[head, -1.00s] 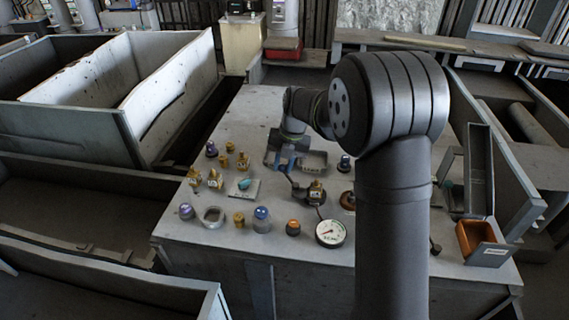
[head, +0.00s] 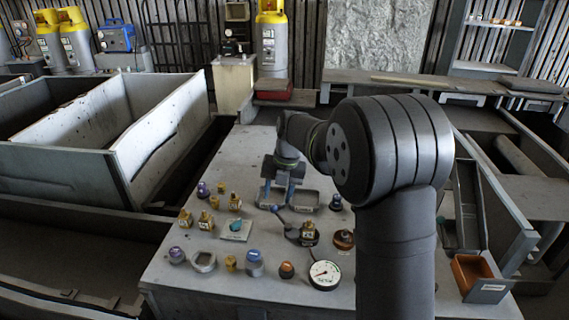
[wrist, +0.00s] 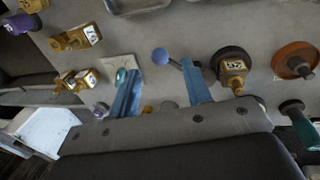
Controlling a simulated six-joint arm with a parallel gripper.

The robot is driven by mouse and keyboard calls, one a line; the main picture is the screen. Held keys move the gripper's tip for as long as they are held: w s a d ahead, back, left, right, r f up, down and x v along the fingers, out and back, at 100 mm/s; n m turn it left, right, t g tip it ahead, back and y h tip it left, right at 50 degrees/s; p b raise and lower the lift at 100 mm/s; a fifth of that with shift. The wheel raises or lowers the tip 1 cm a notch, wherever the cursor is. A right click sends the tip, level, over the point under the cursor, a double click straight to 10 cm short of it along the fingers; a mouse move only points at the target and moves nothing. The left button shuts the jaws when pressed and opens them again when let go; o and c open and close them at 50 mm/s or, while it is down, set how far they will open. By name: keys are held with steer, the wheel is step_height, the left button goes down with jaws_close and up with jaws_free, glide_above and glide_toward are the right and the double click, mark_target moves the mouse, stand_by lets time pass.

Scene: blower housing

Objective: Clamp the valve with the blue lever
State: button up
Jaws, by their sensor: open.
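A brass valve (head: 308,235) with a pale label stands on a dark round base; the wrist view also shows it (wrist: 233,68), right of the fingers. A blue round knob (wrist: 160,56) on a dark lever sits left of the valve, and the lever seems to run toward it, partly hidden behind a finger. My gripper (wrist: 161,88) is open and empty, its two blue fingers apart. The knob shows between and beyond the fingertips. In the head view my gripper (head: 278,200) hangs above the table, behind and left of the valve. I see no contact with the lever.
A plate with a teal piece (head: 237,227) lies left of the lever. Several brass fittings (head: 207,219) stand farther left. An orange-brown disc fitting (head: 343,239) is right of the valve, a gauge (head: 324,275) in front. A tray (head: 305,202) lies behind; an orange-lined box (head: 478,275) stands right.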

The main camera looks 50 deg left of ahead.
step_height(320, 180, up, 12)
steer(key=w+d, duration=0.1)
steer(key=shift+w+d+r, duration=0.25)
steer(key=shift+w+d, duration=0.05)
steer(key=shift+w, duration=0.05)
